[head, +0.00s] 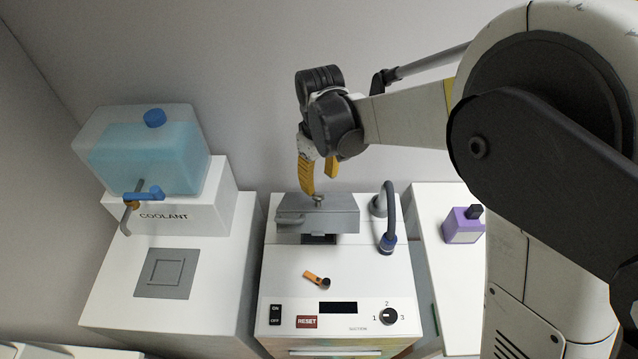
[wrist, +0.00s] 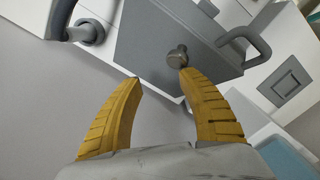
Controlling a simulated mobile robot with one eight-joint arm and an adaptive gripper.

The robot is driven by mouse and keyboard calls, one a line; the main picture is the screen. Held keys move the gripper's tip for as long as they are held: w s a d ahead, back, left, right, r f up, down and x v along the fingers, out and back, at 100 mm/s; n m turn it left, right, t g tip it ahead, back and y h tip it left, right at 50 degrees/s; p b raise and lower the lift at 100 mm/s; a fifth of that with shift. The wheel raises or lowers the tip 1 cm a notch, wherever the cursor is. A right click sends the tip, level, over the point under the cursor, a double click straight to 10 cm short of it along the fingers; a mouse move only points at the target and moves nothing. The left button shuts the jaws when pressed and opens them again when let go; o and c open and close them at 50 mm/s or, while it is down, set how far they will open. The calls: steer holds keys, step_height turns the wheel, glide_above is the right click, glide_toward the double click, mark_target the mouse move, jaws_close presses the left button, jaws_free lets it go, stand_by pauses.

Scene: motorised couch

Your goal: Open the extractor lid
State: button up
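The extractor lid (head: 340,218) is a flat grey plate on top of the white extractor unit. A small metal knob (head: 318,201) stands on it, and it looks closed. In the wrist view the lid (wrist: 150,45) fills the upper middle, with the knob (wrist: 177,57) and a grey loop handle (wrist: 246,42) at its right edge. My gripper (head: 319,186) is just above and behind the knob, yellow fingers pointing down. In the wrist view my gripper (wrist: 160,82) is open and empty. The right finger's tip overlaps the knob's lower edge; contact cannot be told.
A grey hose (head: 388,220) curves up right of the lid. An orange-black tool-like piece (head: 316,279) lies in front, above the red RESET button (head: 307,321) and suction dial (head: 388,316). A coolant tank (head: 145,155) stands left, a purple bottle (head: 463,226) right.

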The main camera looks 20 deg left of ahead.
steer(key=shift+s, duration=0.2)
step_height(320, 180, up, 12)
stand_by(0.5)
steer(key=shift+c, duration=0.4)
